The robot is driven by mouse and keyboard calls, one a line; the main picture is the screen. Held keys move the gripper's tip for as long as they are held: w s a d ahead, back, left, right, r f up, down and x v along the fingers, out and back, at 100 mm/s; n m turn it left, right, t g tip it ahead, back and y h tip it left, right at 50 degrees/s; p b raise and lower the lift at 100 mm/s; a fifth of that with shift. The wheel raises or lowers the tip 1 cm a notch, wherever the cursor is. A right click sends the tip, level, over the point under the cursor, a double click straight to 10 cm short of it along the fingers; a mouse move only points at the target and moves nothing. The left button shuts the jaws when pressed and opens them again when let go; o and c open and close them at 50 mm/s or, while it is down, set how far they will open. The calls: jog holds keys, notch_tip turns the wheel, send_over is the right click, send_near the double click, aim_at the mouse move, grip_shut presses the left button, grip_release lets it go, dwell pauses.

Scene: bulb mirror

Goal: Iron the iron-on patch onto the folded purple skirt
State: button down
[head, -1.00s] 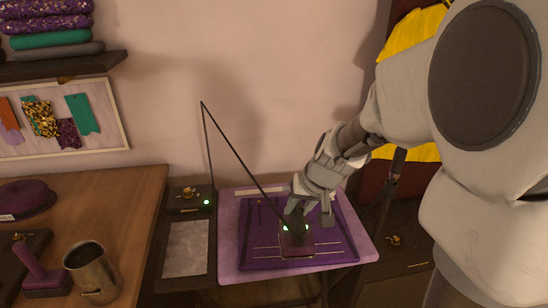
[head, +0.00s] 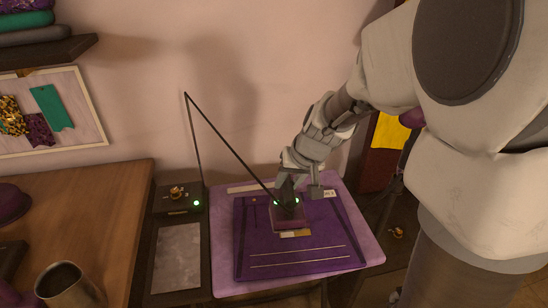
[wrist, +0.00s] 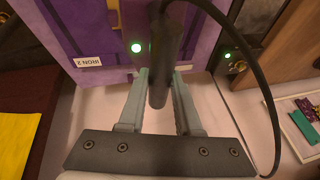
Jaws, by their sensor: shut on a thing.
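The folded purple skirt (head: 262,238) lies flat on the lilac ironing board (head: 225,283), with two thin pale lines across its front part. My gripper (head: 289,188) is shut on the dark upright handle of the iron (head: 278,217), near the skirt's back edge. The dark handle (wrist: 160,65) shows between my fingers (wrist: 156,80) in the wrist view. A small gold and pale piece, seemingly the patch (head: 295,233), shows at the iron's front edge. I cannot tell how much of it is under the iron. A green light glows on the iron.
A black cord runs from the iron up to a thin post (head: 195,145). A dark stand (head: 160,260) with a grey plate and a green-lit box (head: 178,198) is left of the board. A wooden table (head: 90,215) with a metal cup (head: 68,287) is farther left. A label reads "IRON 2" (wrist: 88,62).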

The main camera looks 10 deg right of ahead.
aim_at(281, 222)
dwell(0.3)
notch_tip(281, 222, down, 7)
jog(key=b, duration=0.7)
jog(key=shift+b, duration=0.35)
jog(key=shift+f+b, duration=0.45)
jog(key=shift+f, duration=0.05)
dwell(1.6)
jog(key=shift+r, duration=0.1)
jog(key=shift+r+p, duration=0.8)
jog(key=shift+r, duration=0.15)
jog(key=shift+a+r, duration=0.1)
